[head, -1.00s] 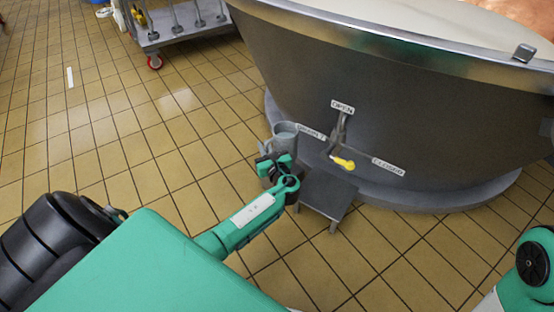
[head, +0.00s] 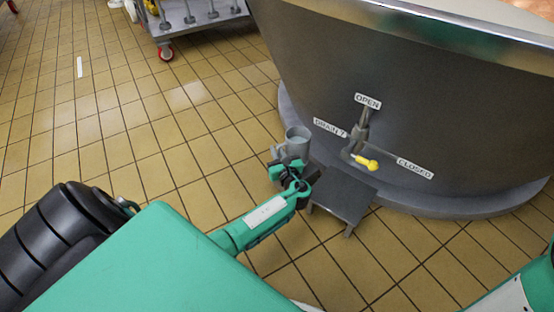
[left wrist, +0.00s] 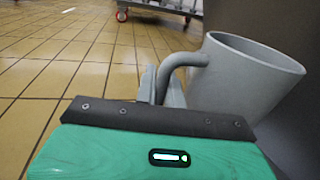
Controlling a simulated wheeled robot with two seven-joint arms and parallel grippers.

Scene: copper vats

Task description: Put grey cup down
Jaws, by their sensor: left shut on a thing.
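The grey cup (head: 297,142) is held by my left gripper (head: 293,172) in the head view, at the left of the small dark stand and in front of the vat. In the left wrist view the cup (left wrist: 245,80) is at the right, a little tilted, its open mouth up. The left gripper (left wrist: 165,88) is shut on its handle (left wrist: 175,65). Whether the cup touches anything beneath it cannot be told. My right gripper is not in view; only a bit of that arm shows at the lower right.
A low dark stand (head: 343,193) stands below the drain valve with its yellow handle (head: 367,163). The large metal vat (head: 440,110) on its round base fills the right. A wheeled cart (head: 195,22) stands at the back. The tiled floor at the left is mostly clear.

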